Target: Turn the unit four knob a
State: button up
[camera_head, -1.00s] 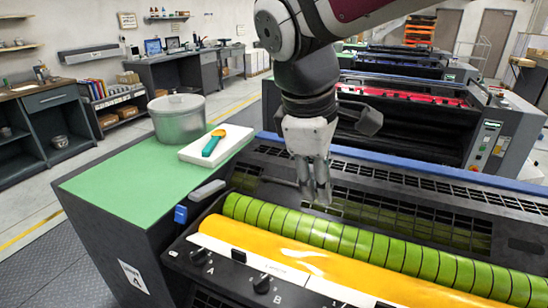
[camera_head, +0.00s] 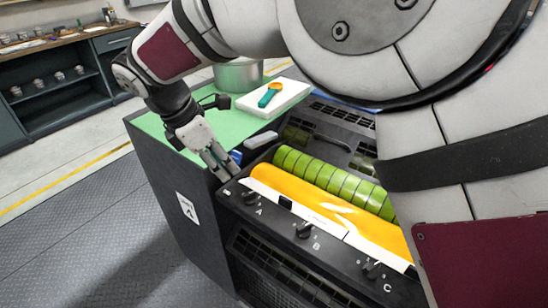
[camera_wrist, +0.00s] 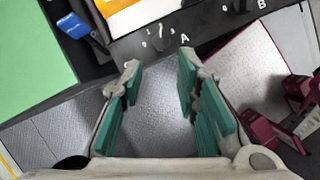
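Knob A (camera_head: 250,197) is a small black knob on the dark front panel (camera_head: 275,217), beside a white letter A. In the wrist view knob A (camera_wrist: 158,43) shows just beyond my fingertips, near the top centre. My gripper (camera_head: 222,172) points down at the left end of the panel, up and to the left of knob A in the head view. In the wrist view my gripper (camera_wrist: 160,66) has its green-padded fingers apart with nothing between them. A side plate (camera_head: 187,208) on the unit is too small to read surely.
Knob B (camera_head: 304,230) and knob C (camera_head: 371,269) sit along the same panel. A yellow roller (camera_head: 320,205) and a green roller (camera_head: 330,178) lie behind. A blue part (camera_wrist: 73,26) is left of knob A. Open floor (camera_head: 90,240) lies left of the unit.

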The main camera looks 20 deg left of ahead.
aim_at(249, 194)
jog(key=p+x, duration=0.1)
jog(key=x, duration=1.1)
jog(key=shift+f+p, duration=0.15)
jog(key=shift+p, duration=0.25)
grip_shut()
